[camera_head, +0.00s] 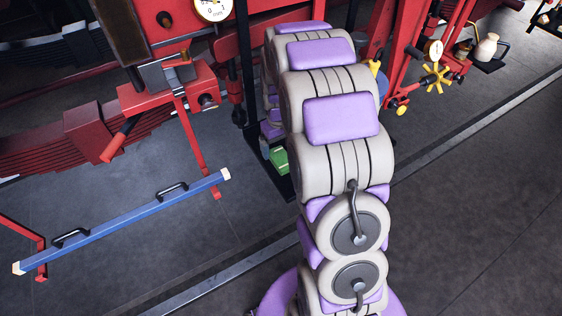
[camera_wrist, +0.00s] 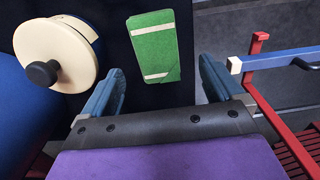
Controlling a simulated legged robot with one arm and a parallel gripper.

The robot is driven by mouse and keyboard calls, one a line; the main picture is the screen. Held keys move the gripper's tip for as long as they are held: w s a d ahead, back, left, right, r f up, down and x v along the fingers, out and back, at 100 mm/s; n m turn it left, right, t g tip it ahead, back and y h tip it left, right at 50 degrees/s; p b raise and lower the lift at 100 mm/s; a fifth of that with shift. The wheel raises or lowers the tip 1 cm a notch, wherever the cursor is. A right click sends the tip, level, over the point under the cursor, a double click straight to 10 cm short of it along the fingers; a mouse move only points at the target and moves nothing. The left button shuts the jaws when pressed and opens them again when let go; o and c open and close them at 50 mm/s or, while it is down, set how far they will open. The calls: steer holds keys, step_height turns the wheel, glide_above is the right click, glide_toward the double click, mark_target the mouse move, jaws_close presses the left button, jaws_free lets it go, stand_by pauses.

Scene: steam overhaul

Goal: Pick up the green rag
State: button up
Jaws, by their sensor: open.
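The green rag (camera_wrist: 153,47) lies flat on a dark surface in the wrist view, with a pale stripe near each end. In the head view a small part of the green rag (camera_head: 280,160) shows beside my arm, which hides the rest. My gripper (camera_wrist: 160,85) is open and empty, its two blue-grey fingers spread wide. The rag is ahead of the fingertips and roughly between them in the picture. No contact shows. In the head view my gripper is hidden behind my arm.
A cream disc with a black knob (camera_wrist: 62,55) is close to the left finger. A blue bar with black handles (camera_head: 125,220) rests on red supports to the left. Red machinery (camera_head: 165,95) with a dial stands behind. Dark floor (camera_head: 480,220) is open at right.

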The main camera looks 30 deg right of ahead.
mark_target(281, 157)
steer(key=shift+s+d+f+b, duration=0.1)
steer(key=shift+f+b, duration=0.35)
steer(key=shift+f, duration=0.9)
steer(key=shift+s+d+f+b, duration=0.1)
steer(key=shift+f+b, duration=0.3)
steer(key=shift+f, duration=0.95)
steer(key=shift+c, duration=0.2)
steer(key=c, duration=1)
